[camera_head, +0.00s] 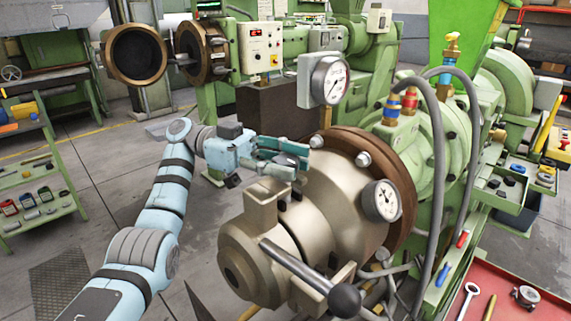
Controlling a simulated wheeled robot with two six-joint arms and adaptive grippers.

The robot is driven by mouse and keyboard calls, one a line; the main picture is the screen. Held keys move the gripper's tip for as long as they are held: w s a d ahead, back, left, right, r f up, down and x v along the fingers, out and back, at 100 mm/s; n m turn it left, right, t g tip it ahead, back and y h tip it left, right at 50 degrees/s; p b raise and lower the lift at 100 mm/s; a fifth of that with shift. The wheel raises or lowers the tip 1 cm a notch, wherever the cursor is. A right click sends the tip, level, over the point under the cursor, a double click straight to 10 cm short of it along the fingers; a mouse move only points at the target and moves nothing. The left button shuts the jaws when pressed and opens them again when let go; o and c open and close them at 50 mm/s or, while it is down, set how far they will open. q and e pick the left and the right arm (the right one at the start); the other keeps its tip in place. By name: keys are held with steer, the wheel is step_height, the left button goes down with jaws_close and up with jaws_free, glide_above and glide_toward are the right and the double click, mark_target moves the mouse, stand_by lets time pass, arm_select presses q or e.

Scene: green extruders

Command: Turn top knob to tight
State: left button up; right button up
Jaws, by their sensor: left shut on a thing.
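The tan metal extruder head (330,205) fills the middle of the view, bolted to a brown flange ring (400,170). My left arm comes in from the lower left. My left gripper (292,158) is over the upper left of the head, its teal fingers closed around the top knob. The fingers hide most of the knob, so its turn position cannot be read. Below the gripper, a squared metal block (266,200) rises from the head. A lever with a dark ball end (345,300) sticks out low at the front. My right gripper is not in view.
A round gauge (329,80) stands behind the gripper, and a smaller gauge (382,201) sits on the head's right. Grey hoses (437,170) curve down at the right. A red tray (510,300) with tools is lower right. A green shelf cart (38,180) stands at the left.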

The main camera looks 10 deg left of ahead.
mark_target(285, 159)
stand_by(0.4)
arm_select(q)
steer(key=o, duration=1.2)
step_height(285, 159, up, 10)
